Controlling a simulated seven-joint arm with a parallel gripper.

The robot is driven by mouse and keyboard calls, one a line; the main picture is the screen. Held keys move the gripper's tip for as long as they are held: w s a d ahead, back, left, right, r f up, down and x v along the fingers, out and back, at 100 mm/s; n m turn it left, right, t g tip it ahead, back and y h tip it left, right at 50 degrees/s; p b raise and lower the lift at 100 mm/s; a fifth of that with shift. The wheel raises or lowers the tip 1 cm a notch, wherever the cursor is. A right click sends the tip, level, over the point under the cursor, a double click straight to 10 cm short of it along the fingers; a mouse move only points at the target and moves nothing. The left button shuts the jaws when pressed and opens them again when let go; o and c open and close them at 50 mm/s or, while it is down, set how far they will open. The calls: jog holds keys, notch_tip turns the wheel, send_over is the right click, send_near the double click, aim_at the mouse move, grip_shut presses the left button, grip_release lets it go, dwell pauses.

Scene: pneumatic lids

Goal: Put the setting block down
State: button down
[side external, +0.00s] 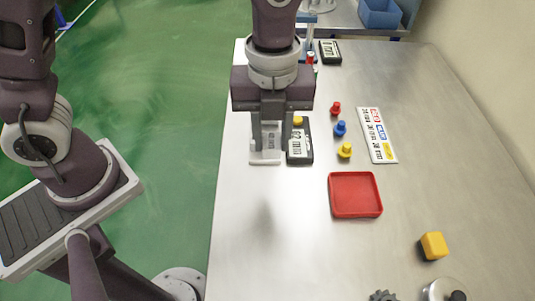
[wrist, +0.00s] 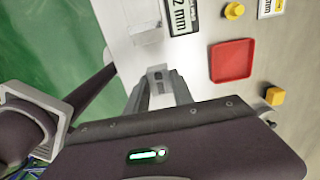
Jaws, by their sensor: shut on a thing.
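My gripper (side external: 271,149) is shut on a small grey setting block (side external: 270,138) with dark marks on its face. In the wrist view the block (wrist: 158,77) sits between the two fingertips (wrist: 159,88). In the side view the gripper points down in front of a pale plate or stand (side external: 264,158) at the table's left edge. In the wrist view this pale piece (wrist: 143,22) lies beyond the fingertips. I cannot tell whether the block touches anything below; the fingers partly hide it.
A black display reading in mm (side external: 300,150) stands just right of the gripper. Red (side external: 335,108), blue (side external: 340,129) and yellow (side external: 345,151) knobs stand near a label card (side external: 377,135). A red tray (side external: 355,195) and yellow cube (side external: 433,245) lie nearer. The table's near left is clear.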

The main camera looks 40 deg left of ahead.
send_over(265, 126)
jog(key=s+d, duration=0.2)
jog(key=d, duration=0.1)
jog(key=f, duration=0.9)
jog(key=shift+s+a, duration=0.15)
jog(key=shift+a, duration=0.2)
jog(key=c, duration=1.1)
grip_release()
jog(key=shift+f, duration=0.1)
